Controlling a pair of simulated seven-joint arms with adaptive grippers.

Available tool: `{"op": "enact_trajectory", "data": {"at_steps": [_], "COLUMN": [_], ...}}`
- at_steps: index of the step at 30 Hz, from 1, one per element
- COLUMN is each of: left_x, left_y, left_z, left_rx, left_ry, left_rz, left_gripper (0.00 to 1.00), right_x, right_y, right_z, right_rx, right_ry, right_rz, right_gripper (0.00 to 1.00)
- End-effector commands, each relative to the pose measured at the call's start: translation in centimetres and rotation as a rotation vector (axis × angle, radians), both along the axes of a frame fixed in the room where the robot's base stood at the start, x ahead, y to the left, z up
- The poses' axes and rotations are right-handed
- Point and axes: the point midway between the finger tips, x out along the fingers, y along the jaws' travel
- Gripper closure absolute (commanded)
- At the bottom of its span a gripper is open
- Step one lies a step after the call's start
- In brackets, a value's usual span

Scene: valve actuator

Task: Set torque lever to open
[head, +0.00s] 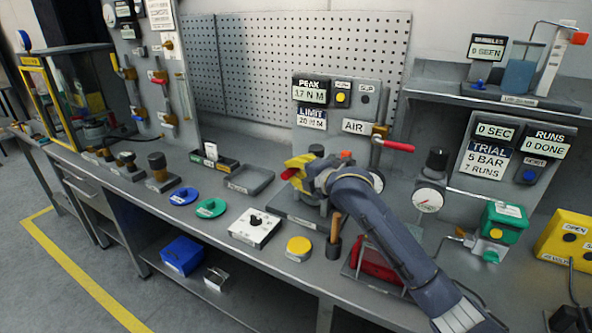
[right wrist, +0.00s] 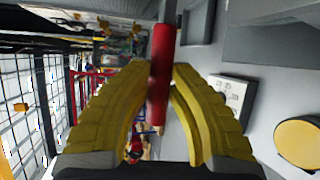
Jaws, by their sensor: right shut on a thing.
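My right gripper (head: 295,168) has yellow fingers and reaches from the right over the bench to the torque stand, below a PEAK and LIMIT readout panel (head: 312,102). In the right wrist view its fingers (right wrist: 160,80) are shut around the red grip of the torque lever (right wrist: 161,55). The lever's grey shaft runs on from the red grip toward the top of that view. In the head view only a bit of red shows at the fingers; the arm and gripper hide most of the lever and its stand. My left gripper is not in view.
Another red-handled lever (head: 398,146) sits by the AIR label, to the right of the gripper. A pressure gauge (head: 428,199) and a green actuator (head: 503,224) stand farther right. In front are a white switch box (head: 255,228), a yellow knob (head: 299,247) and a wooden-handled tool (head: 335,228).

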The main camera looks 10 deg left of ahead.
Motion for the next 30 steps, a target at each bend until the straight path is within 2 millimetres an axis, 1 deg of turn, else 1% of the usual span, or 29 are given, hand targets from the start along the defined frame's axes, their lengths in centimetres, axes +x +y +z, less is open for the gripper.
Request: {"op": "enact_trajectory", "data": {"at_steps": [1, 2, 8, 13, 16, 20, 23, 30], "left_x": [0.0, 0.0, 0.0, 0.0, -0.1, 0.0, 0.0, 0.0], "left_y": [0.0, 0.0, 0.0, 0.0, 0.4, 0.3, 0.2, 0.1], "left_z": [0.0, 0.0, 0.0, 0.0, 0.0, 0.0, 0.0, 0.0], "left_rx": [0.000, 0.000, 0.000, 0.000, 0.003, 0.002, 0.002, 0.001], "left_ry": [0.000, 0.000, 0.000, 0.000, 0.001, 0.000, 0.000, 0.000], "left_rz": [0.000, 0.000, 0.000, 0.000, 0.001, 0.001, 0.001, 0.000], "left_gripper": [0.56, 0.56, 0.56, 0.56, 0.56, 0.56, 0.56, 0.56], "right_x": [0.2, 0.2, 0.1, 0.1, 0.0, -0.5, -1.3, -4.3], "right_y": [-0.2, -0.2, -0.1, -0.1, -0.1, -0.5, -1.4, -3.9], "right_z": [-0.2, -0.2, -0.1, -0.1, 0.0, 0.2, 0.4, 1.4], "right_rx": [-0.004, -0.004, -0.002, -0.002, -0.001, -0.002, -0.002, -0.002], "right_ry": [0.002, 0.002, 0.001, 0.001, 0.000, -0.001, -0.002, -0.002], "right_rz": [-0.005, -0.005, -0.003, -0.002, -0.002, -0.002, -0.002, -0.001], "right_gripper": [1.00, 0.80, 0.57, 0.56, 0.56, 0.56, 0.56, 0.56]}}
